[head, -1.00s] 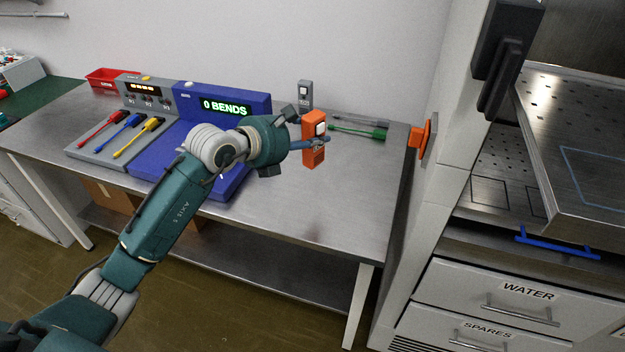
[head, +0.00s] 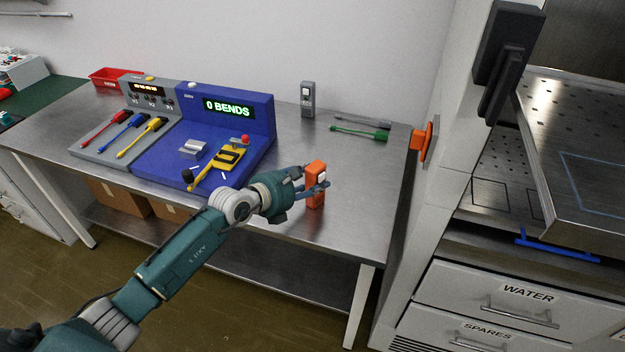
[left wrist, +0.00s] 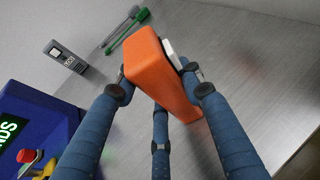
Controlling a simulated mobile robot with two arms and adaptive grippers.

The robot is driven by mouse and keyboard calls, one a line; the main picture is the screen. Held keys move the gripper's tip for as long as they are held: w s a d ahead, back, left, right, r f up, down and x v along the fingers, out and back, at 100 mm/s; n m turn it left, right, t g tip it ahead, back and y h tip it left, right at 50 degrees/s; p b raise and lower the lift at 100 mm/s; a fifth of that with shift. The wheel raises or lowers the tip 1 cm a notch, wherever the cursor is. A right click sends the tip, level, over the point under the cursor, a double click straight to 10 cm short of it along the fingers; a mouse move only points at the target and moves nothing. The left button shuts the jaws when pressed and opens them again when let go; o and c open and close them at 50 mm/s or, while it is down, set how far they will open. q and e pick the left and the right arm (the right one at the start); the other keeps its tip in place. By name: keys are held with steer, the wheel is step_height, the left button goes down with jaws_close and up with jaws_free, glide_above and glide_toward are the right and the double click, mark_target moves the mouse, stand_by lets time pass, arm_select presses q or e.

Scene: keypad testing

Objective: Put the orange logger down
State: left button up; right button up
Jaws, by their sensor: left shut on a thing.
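The orange logger (head: 315,172) is a small upright box with a white face, near the front edge of the steel table (head: 345,215). My left gripper (head: 316,188) is shut on it, with fingers on its sides. In the left wrist view the logger (left wrist: 160,72) fills the middle, between the blue fingers of the left gripper (left wrist: 162,88). Its lower end is at or close to the table top; I cannot tell if it touches. My right gripper is not in view.
A blue bend tester (head: 228,112) reading "0 BENDS" stands left of the logger, with a yellow device (head: 222,162) on it. A grey logger-like box (head: 307,98) stands behind. Green (head: 358,133) and grey tools lie at the back right. The table right of the logger is clear.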

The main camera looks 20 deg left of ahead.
arm_select(q)
steer(key=o, duration=1.2)
steer(key=shift+r, duration=0.15)
steer(key=v, duration=1.2)
steer(key=shift+b, duration=0.45)
